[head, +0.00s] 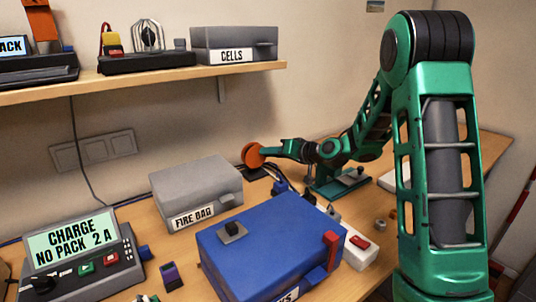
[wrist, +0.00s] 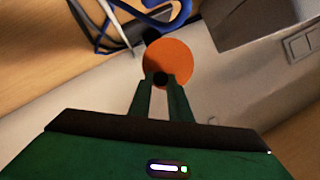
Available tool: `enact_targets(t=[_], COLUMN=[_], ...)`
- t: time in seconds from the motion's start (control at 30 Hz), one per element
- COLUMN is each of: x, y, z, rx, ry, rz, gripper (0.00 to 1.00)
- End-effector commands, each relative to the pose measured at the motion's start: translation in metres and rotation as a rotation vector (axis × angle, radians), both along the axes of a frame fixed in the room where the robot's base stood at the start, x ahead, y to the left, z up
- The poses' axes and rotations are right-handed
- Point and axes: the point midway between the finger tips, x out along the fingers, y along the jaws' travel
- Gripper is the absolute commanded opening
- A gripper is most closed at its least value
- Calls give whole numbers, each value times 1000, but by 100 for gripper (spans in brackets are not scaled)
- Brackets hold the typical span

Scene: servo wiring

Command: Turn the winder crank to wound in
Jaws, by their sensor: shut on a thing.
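The winder shows as an orange disc (head: 253,155) at the back of the bench, beyond the grey fire bag box. In the wrist view the orange disc (wrist: 168,58) faces me, with a small black crank knob (wrist: 161,79) near its lower edge. My gripper (head: 266,152) reaches the disc from the right. In the wrist view its two green fingers (wrist: 161,84) are shut on the black crank knob. The fingertips hide part of the knob and the disc's lower edge. I cannot read any wound-in mark.
The grey fire bag box (head: 195,187) and a blue case (head: 270,250) stand in front of the winder. A charger (head: 80,255) stands front left. A shelf (head: 150,80) runs above at left. Blue and black cables (wrist: 105,20) lie close to the disc.

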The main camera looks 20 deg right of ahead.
Motion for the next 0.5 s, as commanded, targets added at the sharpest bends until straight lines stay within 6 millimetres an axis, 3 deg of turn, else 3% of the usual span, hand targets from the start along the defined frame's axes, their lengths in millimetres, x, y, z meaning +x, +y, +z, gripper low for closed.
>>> enact_targets(t=[0.5], x=[2], y=[-6], z=[-3], rx=[97], ry=[31], rz=[-6], gripper=[0])
